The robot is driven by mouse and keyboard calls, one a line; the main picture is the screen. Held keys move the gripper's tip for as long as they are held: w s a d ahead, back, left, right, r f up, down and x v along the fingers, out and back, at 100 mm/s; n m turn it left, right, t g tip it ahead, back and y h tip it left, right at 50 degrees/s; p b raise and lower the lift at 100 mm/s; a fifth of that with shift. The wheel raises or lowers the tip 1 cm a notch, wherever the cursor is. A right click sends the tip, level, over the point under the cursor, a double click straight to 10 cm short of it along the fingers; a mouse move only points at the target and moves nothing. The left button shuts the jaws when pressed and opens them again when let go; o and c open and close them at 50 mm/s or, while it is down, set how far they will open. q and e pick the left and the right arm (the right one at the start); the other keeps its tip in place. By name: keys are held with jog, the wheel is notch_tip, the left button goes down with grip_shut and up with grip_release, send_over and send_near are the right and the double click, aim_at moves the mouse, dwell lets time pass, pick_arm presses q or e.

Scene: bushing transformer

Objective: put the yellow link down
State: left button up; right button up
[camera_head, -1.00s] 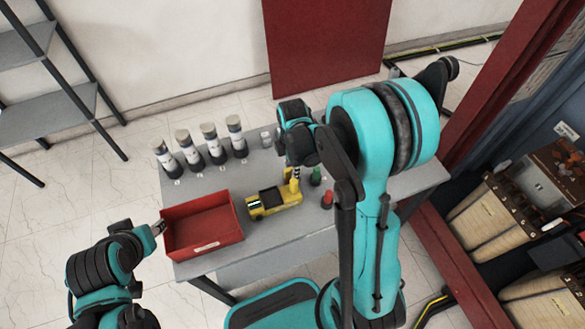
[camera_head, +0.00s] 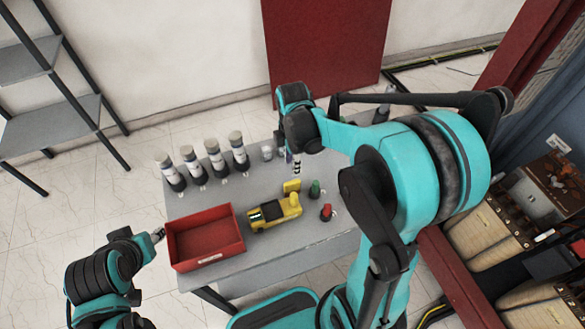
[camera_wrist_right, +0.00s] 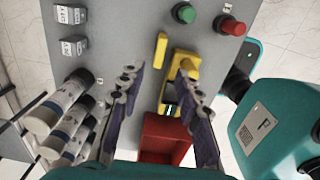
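The yellow link (camera_head: 292,186) is a small flat bar on the grey table, just behind the yellow tool (camera_head: 275,212). In the right wrist view the link (camera_wrist_right: 161,50) lies beyond my fingertips, with a gap between it and them. My right gripper (camera_head: 295,164) is above the table, behind the link and apart from it. In the wrist view its two fingers (camera_wrist_right: 160,92) are spread with nothing held between them. My left gripper (camera_head: 158,235) is beside the left wall of the red bin; its finger opening is too small to judge.
The red bin (camera_head: 205,256) stands at the table's left front. Several grey-white cylinders (camera_head: 217,158) line the back left. A green button (camera_head: 315,188) and a red button (camera_head: 326,212) stand right of the link. Bare table (camera_head: 260,185) lies left of the link.

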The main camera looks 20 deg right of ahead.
pick_arm(q)
jog(key=shift+r, duration=0.15)
pick_arm(e)
jog(key=s+a+r+m+t, duration=0.2)
jog(key=s+r+m+t, duration=0.1)
jog(key=m, duration=0.5)
jog(key=s+a+r+m+t, duration=0.2)
jog(key=s+r+m+t, duration=0.2)
jog(key=s+r+m, duration=0.2)
jog(key=s+m, duration=0.2)
jog(key=m, duration=0.1)
jog(key=shift+a, duration=0.35)
